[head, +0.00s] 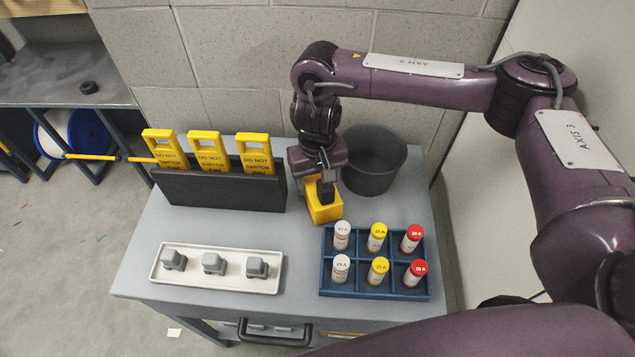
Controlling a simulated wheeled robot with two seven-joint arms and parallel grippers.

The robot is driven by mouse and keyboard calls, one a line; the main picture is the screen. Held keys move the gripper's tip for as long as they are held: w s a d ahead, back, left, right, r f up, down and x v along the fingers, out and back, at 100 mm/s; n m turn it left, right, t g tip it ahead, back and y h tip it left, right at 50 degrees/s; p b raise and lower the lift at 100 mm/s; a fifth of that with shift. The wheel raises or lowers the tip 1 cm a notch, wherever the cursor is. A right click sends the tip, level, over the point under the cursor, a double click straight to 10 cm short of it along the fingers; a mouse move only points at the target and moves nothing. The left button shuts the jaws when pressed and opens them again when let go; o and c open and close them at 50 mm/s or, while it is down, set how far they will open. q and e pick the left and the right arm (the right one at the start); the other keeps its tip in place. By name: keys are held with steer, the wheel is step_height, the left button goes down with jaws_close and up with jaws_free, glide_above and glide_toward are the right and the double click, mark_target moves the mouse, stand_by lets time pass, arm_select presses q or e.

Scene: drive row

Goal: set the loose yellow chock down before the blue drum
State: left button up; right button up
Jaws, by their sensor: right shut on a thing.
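My right gripper (326,190) is shut on a yellow block (325,209), which looks like the loose yellow chock. The gripper points down over the grey cart top, between the sign rack and the dark bin. I cannot tell whether the chock touches the cart top. The blue drum (88,132), with a white face, is at the far left, low under a grey bench and partly hidden by its legs and a yellow bar (92,157). My left gripper is not in view.
The cart top (215,225) holds a dark rack (220,190) with yellow tags, a white tray (220,287) with grey blocks, a blue crate (375,293) with capped cylinders, and a dark bin (373,165). Floor (60,240) between cart and bench is mostly clear, with small scraps.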

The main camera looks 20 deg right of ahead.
steer(key=shift+w+f, duration=0.1)
steer(key=shift+f, duration=0.35)
steer(key=o, duration=1.3)
steer(key=shift+f, duration=0.1)
steer(key=shift+c, duration=0.2)
